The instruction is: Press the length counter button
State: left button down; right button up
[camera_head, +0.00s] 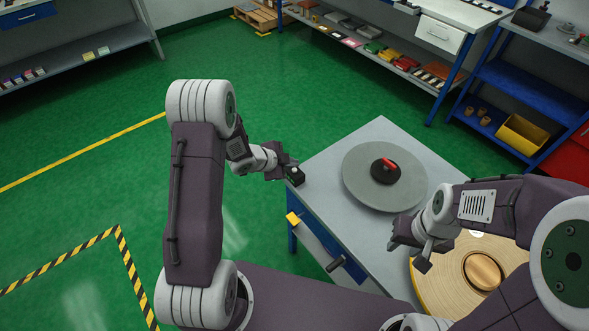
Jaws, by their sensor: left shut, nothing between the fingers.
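A grey round plate (365,178) with a black hub and red handle (390,164) stands on the table. A yellow part (293,219) and a black handle (335,263) are on the table's left side. Shelves (520,90) line the back; green floor lies free to the left.

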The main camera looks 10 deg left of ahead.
dwell(0.8)
pick_arm(q)
jog(key=shift+f+b, duration=0.3)
jog(key=shift+f, duration=0.1)
jog(key=shift+f+b, duration=0.4)
jog(key=shift+f, duration=0.1)
dwell(0.5)
jog(key=shift+r+p, duration=0.85)
jog(key=shift+r, duration=0.05)
notch_tip(320, 180, up, 5)
jog(key=p, duration=0.4)
jog(key=shift+p, duration=0.35)
dwell(0.4)
